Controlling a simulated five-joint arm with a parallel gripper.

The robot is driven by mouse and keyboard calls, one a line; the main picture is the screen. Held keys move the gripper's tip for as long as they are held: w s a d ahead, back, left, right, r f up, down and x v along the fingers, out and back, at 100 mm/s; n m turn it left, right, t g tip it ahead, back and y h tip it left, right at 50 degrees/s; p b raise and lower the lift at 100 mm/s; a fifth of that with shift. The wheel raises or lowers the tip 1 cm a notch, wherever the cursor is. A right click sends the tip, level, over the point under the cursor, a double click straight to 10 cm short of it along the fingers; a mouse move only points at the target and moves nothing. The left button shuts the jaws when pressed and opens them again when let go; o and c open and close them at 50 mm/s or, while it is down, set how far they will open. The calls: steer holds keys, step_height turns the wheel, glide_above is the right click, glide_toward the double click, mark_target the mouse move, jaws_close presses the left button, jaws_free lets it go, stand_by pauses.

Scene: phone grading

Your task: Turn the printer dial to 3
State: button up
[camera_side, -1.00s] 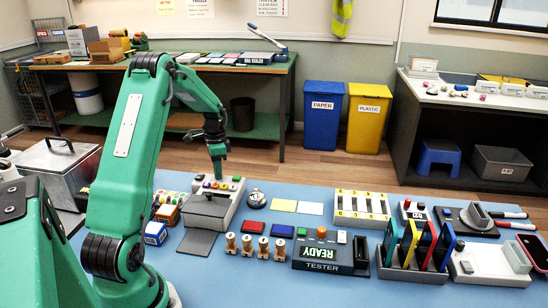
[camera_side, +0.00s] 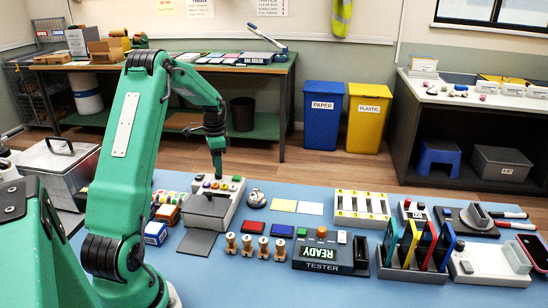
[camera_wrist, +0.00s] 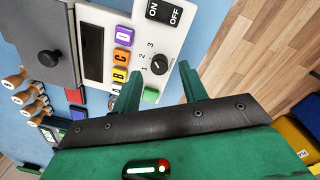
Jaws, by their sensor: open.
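The printer (camera_side: 222,196) is a light box with a grey lid on the blue table. Its dial (camera_wrist: 159,65) is a round black knob on the white panel in the wrist view, with 1, 2 and 3 printed around its left side. I cannot clearly tell which number it points to. My gripper (camera_wrist: 160,80) is open, its green fingers pointing at the panel, one on each side of the dial's near edge. Contact with the dial does not show. In the side view my gripper (camera_side: 217,172) hangs over the printer's back part and hides the dial.
An ON/OFF switch (camera_wrist: 165,13) lies above the dial. Coloured letter buttons (camera_wrist: 122,56) and a green button (camera_wrist: 151,95) sit close to the left finger. Wooden-handled stamps (camera_side: 248,246) and a tester (camera_side: 322,255) stand in front and to the right.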

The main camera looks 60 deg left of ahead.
steer(key=shift+a+r, duration=0.1)
steer(key=shift+r, duration=2.65)
steer(key=shift+w+d+r, duration=0.15)
steer(key=shift+d+r, duration=0.1)
steer(key=shift+d, duration=0.05)
steer(key=d+r+n+t+y, duration=0.1)
steer(key=d+r, duration=0.4)
steer(key=d, duration=0.4)
steer(key=d+r+t, duration=0.1)
steer(key=d+r, duration=0.5)
steer(key=d, duration=0.3)
steer(key=s+d+n+t, duration=0.2)
steer(key=s+d+t, duration=0.2)
steer(key=s+d, duration=0.9)
steer(key=d, duration=0.4)
steer(key=shift+s+r+h, duration=0.2)
steer(key=shift+s+h, duration=0.1)
steer(key=shift+s, duration=0.05)
